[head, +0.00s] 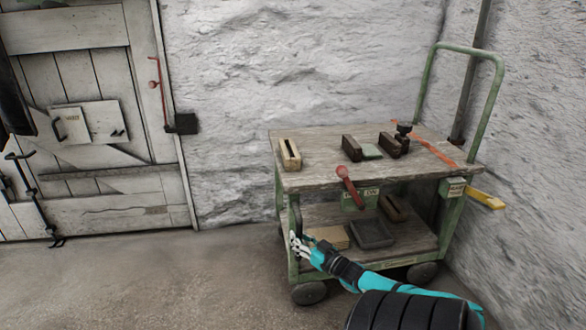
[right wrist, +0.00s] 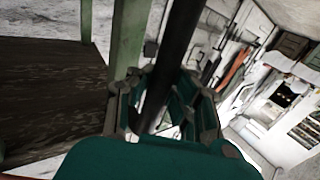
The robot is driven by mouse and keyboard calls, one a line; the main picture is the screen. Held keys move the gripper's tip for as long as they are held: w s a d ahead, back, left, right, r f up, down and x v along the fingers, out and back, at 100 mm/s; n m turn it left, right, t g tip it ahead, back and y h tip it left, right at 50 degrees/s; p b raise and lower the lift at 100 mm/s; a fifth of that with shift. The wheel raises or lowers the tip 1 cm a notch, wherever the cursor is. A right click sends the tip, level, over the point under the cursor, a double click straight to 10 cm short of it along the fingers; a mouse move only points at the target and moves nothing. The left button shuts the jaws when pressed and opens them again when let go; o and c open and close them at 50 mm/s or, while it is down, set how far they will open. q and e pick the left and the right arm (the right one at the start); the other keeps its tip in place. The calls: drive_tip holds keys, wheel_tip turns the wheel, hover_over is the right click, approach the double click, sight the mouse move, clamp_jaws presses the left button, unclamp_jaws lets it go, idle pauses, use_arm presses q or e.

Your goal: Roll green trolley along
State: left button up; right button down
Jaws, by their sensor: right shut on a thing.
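The green trolley (head: 322,178) stands on the floor near the right corner, with a worn wooden top, a lower shelf and a tall green push handle (head: 490,100) at its right end. My right gripper (head: 300,243) is at the trolley's near left corner post. In the right wrist view my right gripper (right wrist: 160,110) is shut around a dark upright bar (right wrist: 178,55), with the green post (right wrist: 128,40) close beside it. Two dark wheels (head: 308,293) show under the near side. My left gripper is not in view.
A yellow bar (head: 487,199) juts out right. Rough white walls stand behind and right. The floor (head: 150,280) toward the wooden door (head: 85,130) is clear.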

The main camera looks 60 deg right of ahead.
drive_tip(key=shift+s+a+f, duration=0.15)
drive_tip(key=shift+s+f, duration=0.2)
drive_tip(key=shift+f, duration=0.1)
drive_tip(key=c, duration=1.7)
unclamp_jaws()
drive_tip(key=shift+c, duration=0.2)
drive_tip(key=o, duration=0.5)
drive_tip(key=shift+s+d+r, duration=0.2)
drive_tip(key=shift+r, duration=0.05)
drive_tip(key=shift+o, duration=0.4)
drive_tip(key=shift+w+r, duration=0.1)
drive_tip(key=shift+w, duration=0.05)
drive_tip(key=v, duration=1.2)
